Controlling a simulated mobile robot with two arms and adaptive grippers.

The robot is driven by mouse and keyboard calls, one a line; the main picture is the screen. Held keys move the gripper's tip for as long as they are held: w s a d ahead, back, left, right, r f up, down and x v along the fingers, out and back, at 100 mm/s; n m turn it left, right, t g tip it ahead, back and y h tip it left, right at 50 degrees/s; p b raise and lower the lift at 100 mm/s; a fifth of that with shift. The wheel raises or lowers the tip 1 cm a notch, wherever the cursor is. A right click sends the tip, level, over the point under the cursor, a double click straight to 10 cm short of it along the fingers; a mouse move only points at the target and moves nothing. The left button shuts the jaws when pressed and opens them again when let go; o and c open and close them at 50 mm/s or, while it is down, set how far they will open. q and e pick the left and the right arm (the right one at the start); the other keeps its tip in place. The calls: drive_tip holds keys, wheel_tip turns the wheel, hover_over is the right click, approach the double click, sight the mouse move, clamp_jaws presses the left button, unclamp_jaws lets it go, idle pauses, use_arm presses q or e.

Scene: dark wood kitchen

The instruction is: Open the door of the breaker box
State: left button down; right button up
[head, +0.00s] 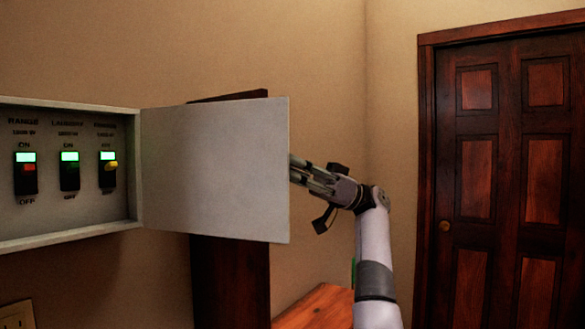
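The breaker box (68,229) is on the wall at the left, its grey frame cut off by the picture's left edge. Its door (215,170) stands wide open, swung out to the right on its hinge side, so the inside shows. My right gripper (306,177) is just beyond the door's free right edge, with its finger ends partly hidden behind the panel. I cannot tell whether it touches the door or how far its fingers are closed. My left gripper is not in view.
Three breaker switches (70,171) with green lights show inside the box. A dark wooden piece (230,285) stands behind the door, and a wooden surface (318,308) lies below my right arm. A dark panelled room door (505,180) is at the right. A wall plate (17,316) is at the lower left.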

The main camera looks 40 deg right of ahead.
drive_tip(key=shift+w+f, duration=0.1)
drive_tip(key=shift+w, duration=0.05)
drive_tip(key=v, duration=1.2)
idle(0.6)
